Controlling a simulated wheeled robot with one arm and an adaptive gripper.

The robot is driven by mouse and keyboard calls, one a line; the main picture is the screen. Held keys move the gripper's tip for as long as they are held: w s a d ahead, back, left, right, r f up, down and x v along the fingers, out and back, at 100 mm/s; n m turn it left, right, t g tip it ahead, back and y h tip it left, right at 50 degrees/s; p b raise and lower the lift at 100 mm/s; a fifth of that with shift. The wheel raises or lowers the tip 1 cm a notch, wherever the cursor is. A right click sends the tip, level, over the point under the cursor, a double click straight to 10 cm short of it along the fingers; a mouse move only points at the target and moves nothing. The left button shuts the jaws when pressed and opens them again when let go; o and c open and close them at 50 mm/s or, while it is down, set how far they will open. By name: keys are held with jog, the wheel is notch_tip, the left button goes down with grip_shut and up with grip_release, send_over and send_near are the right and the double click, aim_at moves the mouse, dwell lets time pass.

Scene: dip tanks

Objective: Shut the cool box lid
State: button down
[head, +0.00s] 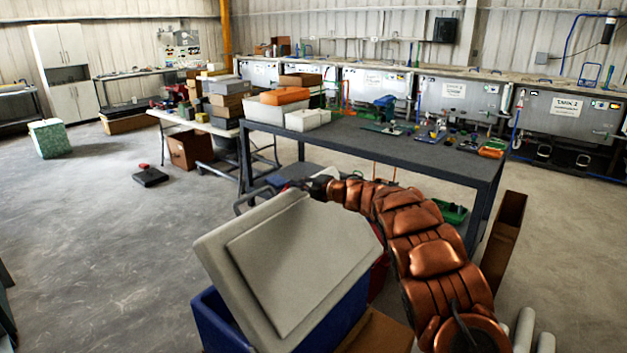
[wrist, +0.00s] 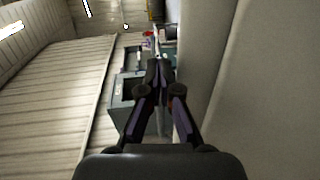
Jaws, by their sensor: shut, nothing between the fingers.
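The cool box has a blue body (head: 229,322) and a pale grey lid (head: 290,262). The lid stands partly open, tilted up at a slant over the body. My copper-coloured arm reaches past the right of the lid to its far side. My gripper shows in the wrist view (wrist: 158,72) with its two dark fingers shut together and empty. A large pale surface, which looks like the lid (wrist: 255,90), fills the right of that view close beside the fingers. I cannot tell whether they touch. In the head view the lid hides the fingertips.
A dark workbench (head: 400,150) with small tools and an orange-lidded box (head: 285,96) stands just beyond the cool box. A brown open-topped bin (head: 504,240) stands right of my arm. A cardboard surface (head: 385,335) lies beside the blue body. Floor at left is mostly clear.

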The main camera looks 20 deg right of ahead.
jog(key=w+a+f+b, duration=0.1)
jog(key=w+a+f, duration=0.3)
jog(key=w+f, duration=0.2)
jog(key=w+a+f+b, duration=0.2)
jog(key=w+a+f, duration=0.2)
jog(key=w+f, duration=0.3)
jog(key=shift+a+f, duration=0.4)
jog(key=shift+f, duration=1.3)
jog(key=shift+r, duration=0.2)
